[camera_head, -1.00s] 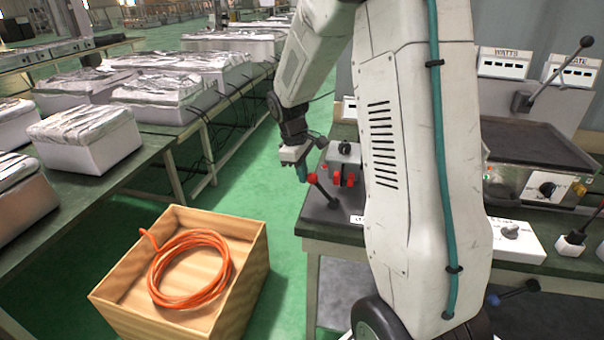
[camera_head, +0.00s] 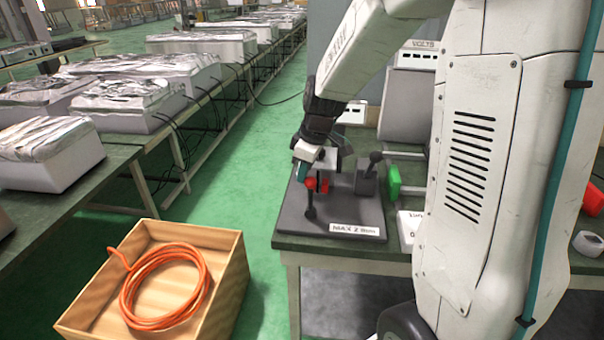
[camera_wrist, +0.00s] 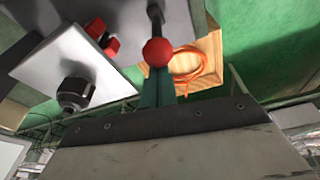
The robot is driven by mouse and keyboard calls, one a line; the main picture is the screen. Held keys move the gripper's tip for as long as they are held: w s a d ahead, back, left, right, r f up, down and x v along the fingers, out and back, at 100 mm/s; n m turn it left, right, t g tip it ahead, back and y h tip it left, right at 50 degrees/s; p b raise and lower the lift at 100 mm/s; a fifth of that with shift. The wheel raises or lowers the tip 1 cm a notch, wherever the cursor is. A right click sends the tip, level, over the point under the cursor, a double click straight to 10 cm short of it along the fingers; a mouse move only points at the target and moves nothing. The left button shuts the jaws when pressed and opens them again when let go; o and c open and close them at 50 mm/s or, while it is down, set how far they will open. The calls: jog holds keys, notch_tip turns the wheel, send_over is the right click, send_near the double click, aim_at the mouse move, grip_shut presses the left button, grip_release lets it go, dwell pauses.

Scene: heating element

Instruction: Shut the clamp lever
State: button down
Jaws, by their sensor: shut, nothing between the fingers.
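The clamp lever (camera_head: 310,201) is a dark rod with a red ball knob (camera_head: 310,184) on a dark grey base plate (camera_head: 345,236) at the table's near left corner. In the head view it looks about upright. In the wrist view the red knob (camera_wrist: 157,52) sits right at the tips of my gripper (camera_wrist: 157,78). My gripper (camera_head: 302,171) has teal fingers, shut and empty, beside the knob. I cannot tell whether they touch it. Red clamp parts (camera_wrist: 104,39) show to the left in the wrist view. My wrist hides part of the clamp in the head view.
A black-knobbed lever (camera_head: 372,170) and a green part (camera_head: 394,180) stand to the right of the clamp. A wooden crate (camera_head: 238,285) holding a coiled orange cable (camera_head: 165,287) is on the floor at left. Benches with foil-topped boxes line the left. Green floor lies between.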

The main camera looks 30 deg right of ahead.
jog(key=s+d+f, duration=0.2)
jog(key=s+d, duration=0.4)
dwell(0.6)
jog(key=shift+s+d+f, duration=0.15)
jog(key=shift+s, duration=0.05)
jog(key=w+a+v, duration=0.1)
jog(key=v, duration=0.7)
jog(key=shift+w+r, duration=0.2)
jog(key=shift+r, duration=0.35)
